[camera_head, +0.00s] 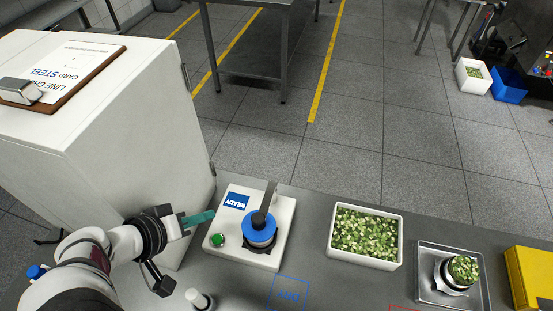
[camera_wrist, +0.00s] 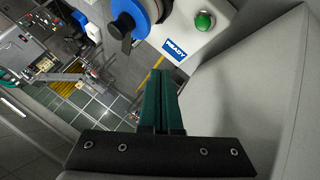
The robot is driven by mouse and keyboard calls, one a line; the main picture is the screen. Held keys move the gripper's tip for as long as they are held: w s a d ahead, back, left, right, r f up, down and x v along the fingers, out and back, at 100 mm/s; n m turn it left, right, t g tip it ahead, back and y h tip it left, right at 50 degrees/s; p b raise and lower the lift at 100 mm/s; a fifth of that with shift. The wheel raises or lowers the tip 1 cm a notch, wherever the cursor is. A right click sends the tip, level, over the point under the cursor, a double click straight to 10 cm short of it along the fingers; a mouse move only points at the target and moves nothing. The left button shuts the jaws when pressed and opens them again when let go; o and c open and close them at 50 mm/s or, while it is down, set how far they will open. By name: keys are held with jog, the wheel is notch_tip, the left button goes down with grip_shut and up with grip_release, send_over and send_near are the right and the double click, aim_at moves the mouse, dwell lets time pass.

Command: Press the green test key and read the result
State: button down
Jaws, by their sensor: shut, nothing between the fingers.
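The green test key (camera_head: 218,240) is a round green button at the left front of a white tester (camera_head: 283,213). The tester's blue display (camera_head: 236,201) reads "READY". A blue and silver round part (camera_head: 259,229) with a black top sits on the tester. My gripper (camera_head: 206,217) has teal fingers, shut and empty, just left of and apart from the key. In the wrist view, my gripper's fingers (camera_wrist: 162,80) point toward the tester, and the green key (camera_wrist: 204,20) shows beyond them at the upper right, not touched.
A white cabinet (camera_head: 130,130) with a clipboard (camera_head: 62,75) on top stands close on the left. A white bin of green pieces (camera_head: 336,262), a metal tray (camera_head: 424,284) with a filled cup, and a yellow box (camera_head: 528,275) stand to the right. A small white cylinder (camera_head: 197,298) is at the front.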

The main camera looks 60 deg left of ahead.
aim_at(214, 243)
notch_tip(214, 243, down, 9)
jog(key=shift+r, duration=0.1)
dwell(0.4)
dwell(1.9)
jog(key=shift+f, duration=0.45)
jog(key=shift+f, duration=0.4)
dwell(0.4)
jog(key=shift+r, duration=0.85)
jog(key=shift+r, duration=2.5)
